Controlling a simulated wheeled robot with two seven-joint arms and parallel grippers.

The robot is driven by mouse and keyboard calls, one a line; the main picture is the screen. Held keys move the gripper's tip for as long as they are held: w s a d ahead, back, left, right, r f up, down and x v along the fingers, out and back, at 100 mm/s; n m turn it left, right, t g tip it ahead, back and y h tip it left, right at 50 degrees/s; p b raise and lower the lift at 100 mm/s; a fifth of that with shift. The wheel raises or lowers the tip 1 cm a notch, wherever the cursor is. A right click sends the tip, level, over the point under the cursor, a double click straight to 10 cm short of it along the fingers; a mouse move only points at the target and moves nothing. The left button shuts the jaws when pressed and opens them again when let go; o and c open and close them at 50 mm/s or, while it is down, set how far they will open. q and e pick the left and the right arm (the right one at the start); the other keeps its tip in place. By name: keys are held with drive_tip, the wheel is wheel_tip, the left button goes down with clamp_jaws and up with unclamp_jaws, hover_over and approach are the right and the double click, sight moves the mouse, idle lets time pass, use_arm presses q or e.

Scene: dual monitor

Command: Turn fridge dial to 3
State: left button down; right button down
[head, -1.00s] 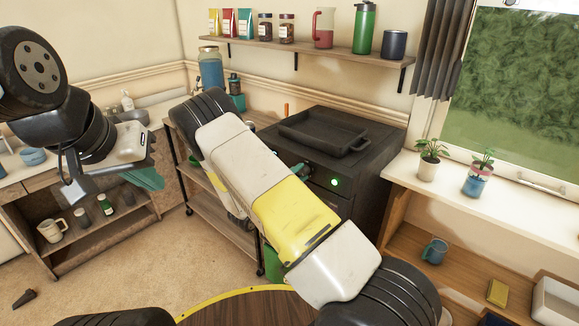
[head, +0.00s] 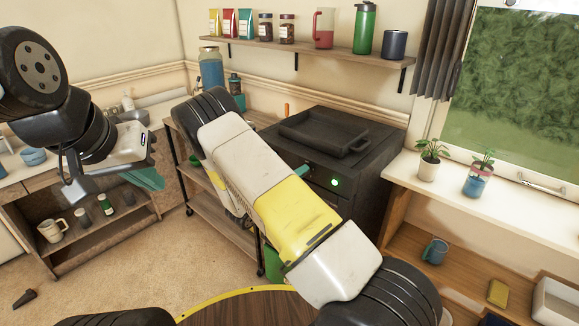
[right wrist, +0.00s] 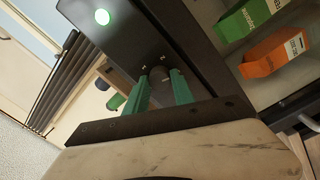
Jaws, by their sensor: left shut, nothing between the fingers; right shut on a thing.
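The fridge (head: 360,205) is a dark box with a tray-like top, standing against the back wall. A lit green light (head: 334,182) is on its front and also shows in the right wrist view (right wrist: 102,17). My right gripper (right wrist: 160,76) has its green fingers shut on a small dark dial (right wrist: 158,73) on the black front panel. The fingers hide much of the dial, and I cannot read its setting. In the head view my right forearm hides most of this gripper. My left gripper (head: 147,179) is shut and empty at the left, away from the fridge.
In the right wrist view, green (right wrist: 250,17) and orange (right wrist: 275,53) packets sit beside the panel. A shelf (head: 300,48) with jars and bottles hangs above the fridge. A rolling cart (head: 215,225) stands left of it. Potted plants (head: 428,170) stand on the window ledge at right.

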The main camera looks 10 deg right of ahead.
drive_tip(key=shift+f+m, duration=0.1)
drive_tip(key=shift+m, duration=1.1)
drive_tip(key=c, duration=1.1)
unclamp_jaws()
drive_tip(key=shift+a, duration=0.1)
drive_tip(key=v, duration=0.7)
drive_tip(key=shift+s+a, duration=0.25)
